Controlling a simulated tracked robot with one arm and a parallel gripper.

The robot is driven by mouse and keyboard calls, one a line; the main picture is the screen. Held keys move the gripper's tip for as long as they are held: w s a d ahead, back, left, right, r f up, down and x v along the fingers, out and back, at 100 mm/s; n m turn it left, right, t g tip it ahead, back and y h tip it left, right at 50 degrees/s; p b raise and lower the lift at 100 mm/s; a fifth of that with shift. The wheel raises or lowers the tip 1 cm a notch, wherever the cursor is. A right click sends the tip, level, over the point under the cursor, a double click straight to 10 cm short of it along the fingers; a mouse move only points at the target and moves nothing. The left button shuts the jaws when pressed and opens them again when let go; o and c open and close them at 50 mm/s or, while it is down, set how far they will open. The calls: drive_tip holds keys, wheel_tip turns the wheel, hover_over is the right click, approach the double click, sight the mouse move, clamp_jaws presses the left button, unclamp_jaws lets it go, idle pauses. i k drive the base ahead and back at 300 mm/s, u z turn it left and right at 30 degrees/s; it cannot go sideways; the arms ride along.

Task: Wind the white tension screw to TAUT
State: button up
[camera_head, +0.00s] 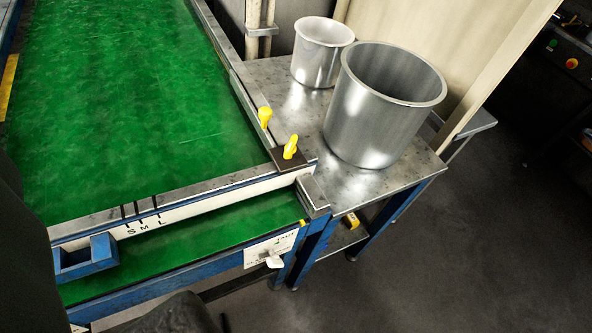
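The white tension screw (273,262) shows as a small white knob on the front of the belt table, low and right of centre. It sits at the lower part of a white label plate (262,250). The plate has TAUT at its upper right and smaller, blurred lettering at its lower left. Dark parts of my gripper (112,312) fill the lower left corner and bottom edge. They are to the left of the screw and apart from it in the picture. Their fingertips are not clear, and I see nothing held.
The green belt (120,90) runs up the left, crossed by a white rail (185,208) marked S, M, L. Two metal pots (383,105) (321,52) stand on a side table. Floor at right is clear.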

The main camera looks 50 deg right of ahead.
sight(274, 261)
drive_tip(key=u, duration=0.05)
drive_tip(key=k, duration=1.15)
drive_tip(key=z, duration=0.55)
drive_tip(key=i, duration=1)
drive_tip(key=u, duration=0.05)
